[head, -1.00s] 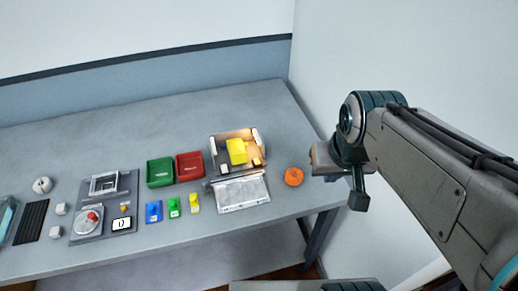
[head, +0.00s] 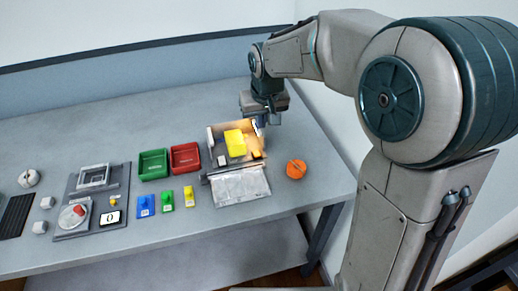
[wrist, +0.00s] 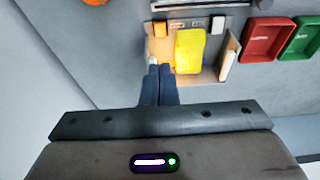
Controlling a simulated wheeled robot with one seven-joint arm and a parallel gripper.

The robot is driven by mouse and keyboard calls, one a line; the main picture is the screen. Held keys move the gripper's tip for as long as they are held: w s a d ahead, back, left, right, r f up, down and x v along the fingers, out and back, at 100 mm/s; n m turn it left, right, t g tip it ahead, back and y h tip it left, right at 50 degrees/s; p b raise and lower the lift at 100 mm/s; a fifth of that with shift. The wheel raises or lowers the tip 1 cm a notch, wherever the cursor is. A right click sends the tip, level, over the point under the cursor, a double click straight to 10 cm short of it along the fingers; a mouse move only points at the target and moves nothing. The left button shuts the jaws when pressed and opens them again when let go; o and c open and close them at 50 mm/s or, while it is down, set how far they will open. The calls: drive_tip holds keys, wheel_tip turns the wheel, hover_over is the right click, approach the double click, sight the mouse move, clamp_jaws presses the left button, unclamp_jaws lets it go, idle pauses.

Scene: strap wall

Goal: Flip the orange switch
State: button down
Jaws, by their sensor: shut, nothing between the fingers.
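A small orange piece (head: 114,198) sits on the grey panel (head: 70,222) at the left, just above a white display reading 0; it looks like a switch but is too small to tell its position. Another small orange piece (wrist: 159,29) is inside the open box (head: 262,184), beside a yellow block (head: 235,143). I cannot tell for sure which is the orange switch. My gripper (head: 261,121) is over the back right of the box. In the wrist view its fingers (wrist: 159,68) are together and empty, pointing at the box's near side below the orange piece.
A round orange object (head: 296,170) lies right of the box. Green (head: 153,164) and red (head: 186,158) trays stand to its left. Blue (head: 145,206), green (head: 167,201) and yellow (head: 188,197) pieces lie in front of them. The table's back left is clear.

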drive_tip(key=shift+w+r, duration=0.15)
drive_tip(key=shift+w+a+r+p, duration=0.15)
drive_tip(key=shift+w+r+p, duration=0.05)
drive_tip(key=shift+w+p, duration=0.3)
wheel_tip(320, 180, up, 14)
drive_tip(key=p, duration=0.2)
drive_tip(key=shift+s, duration=0.3)
idle(0.3)
